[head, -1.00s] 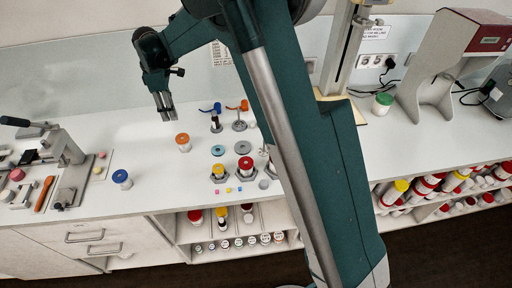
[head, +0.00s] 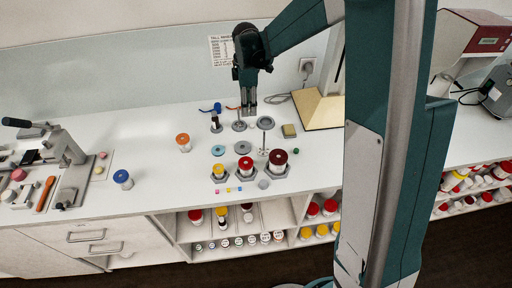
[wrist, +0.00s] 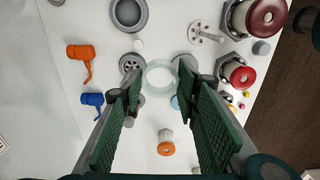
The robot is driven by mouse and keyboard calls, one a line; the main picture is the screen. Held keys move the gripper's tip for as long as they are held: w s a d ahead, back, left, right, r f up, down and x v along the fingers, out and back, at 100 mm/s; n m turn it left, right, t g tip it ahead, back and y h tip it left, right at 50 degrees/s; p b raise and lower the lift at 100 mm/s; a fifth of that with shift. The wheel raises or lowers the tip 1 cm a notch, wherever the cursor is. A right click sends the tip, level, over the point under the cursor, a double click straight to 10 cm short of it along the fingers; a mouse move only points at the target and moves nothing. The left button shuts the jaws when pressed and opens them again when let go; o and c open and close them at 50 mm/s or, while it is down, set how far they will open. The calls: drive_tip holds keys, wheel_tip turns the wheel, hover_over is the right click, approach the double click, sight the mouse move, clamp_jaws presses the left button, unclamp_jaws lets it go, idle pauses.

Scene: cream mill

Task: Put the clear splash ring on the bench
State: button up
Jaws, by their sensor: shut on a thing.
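The clear splash ring (wrist: 160,63) is a pale, see-through ring between my fingertips in the wrist view. My gripper (wrist: 157,88) is shut on it, and the ring spans the gap between the two green pads. In the head view my gripper (head: 249,110) points down over the back of the white bench (head: 130,150), near the grey discs; the ring cannot be made out there. Whether the ring touches the bench cannot be told.
Around my gripper are a grey dish (wrist: 129,14), a grey slotted disc (wrist: 131,63), a small metal stand (wrist: 206,35), orange (wrist: 82,52) and blue (wrist: 92,99) tools. Capped jars (head: 277,160) stand at the front. Bench left of the orange-capped jar (head: 183,141) is clear.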

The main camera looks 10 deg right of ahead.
drive_tip(key=s+d, duration=0.4)
drive_tip(key=d, duration=0.5)
hover_over(270, 140)
wheel_tip(270, 140, down, 5)
drive_tip(key=shift+s+f, duration=0.1)
drive_tip(key=shift+f, duration=0.1)
drive_tip(key=shift+f, duration=2.8)
drive_tip(key=shift+f, duration=0.15)
drive_tip(key=shift+f+p, duration=0.35)
drive_tip(key=shift+f, duration=1.6)
drive_tip(key=shift+f, duration=0.2)
drive_tip(key=o, duration=0.6)
